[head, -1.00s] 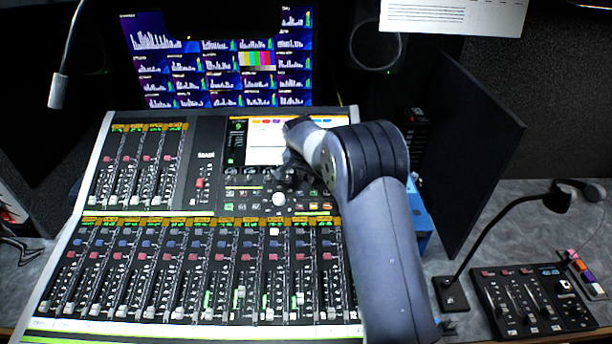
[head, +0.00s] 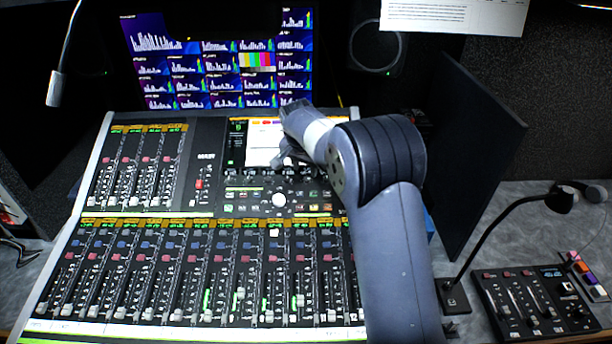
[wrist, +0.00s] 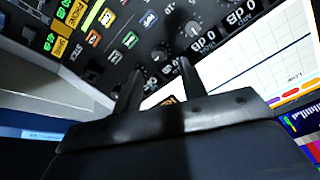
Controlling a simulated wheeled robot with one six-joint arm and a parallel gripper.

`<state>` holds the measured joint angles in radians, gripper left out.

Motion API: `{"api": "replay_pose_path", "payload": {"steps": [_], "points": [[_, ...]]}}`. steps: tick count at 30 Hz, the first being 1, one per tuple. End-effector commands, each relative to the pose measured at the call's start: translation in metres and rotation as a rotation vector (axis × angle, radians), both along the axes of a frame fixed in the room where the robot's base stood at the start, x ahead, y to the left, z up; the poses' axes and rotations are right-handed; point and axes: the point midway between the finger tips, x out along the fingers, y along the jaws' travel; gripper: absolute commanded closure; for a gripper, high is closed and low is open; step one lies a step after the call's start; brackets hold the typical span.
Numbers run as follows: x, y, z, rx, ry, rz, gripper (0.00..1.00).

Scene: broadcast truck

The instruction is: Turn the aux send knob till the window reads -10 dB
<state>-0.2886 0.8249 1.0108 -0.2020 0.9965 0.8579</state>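A row of small dark knobs runs along the mixing console under its screen. In the wrist view one knob (wrist: 192,29) stands ahead of my fingers, and another knob (wrist: 160,53) lies close to the fingertips. A readout window (wrist: 204,43) beside the knobs reads 0 dB, and a second window (wrist: 243,13) also reads 0 dB. I cannot tell which knob is the aux send. My gripper (wrist: 159,72) has its two fingers apart with nothing held between them. In the head view my gripper (head: 287,159) is over the lower edge of the console screen, partly hidden by my wrist.
The console screen (head: 262,150) lies just behind the knobs. A dark panel (head: 478,150) stands to the right, with a gooseneck lamp (head: 500,225) and small control box (head: 530,300).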

Motion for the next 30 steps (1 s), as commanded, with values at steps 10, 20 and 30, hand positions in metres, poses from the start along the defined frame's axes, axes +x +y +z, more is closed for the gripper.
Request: {"api": "replay_pose_path", "payload": {"steps": [10, 20, 30], "points": [[-0.018, 0.004, 0.048, 0.0, -0.001, 0.0, 0.6], [-0.019, 0.004, 0.051, 0.0, 0.001, 0.0, 0.6], [-0.011, 0.002, 0.027, -0.001, 0.004, 0.0, 0.6]]}}
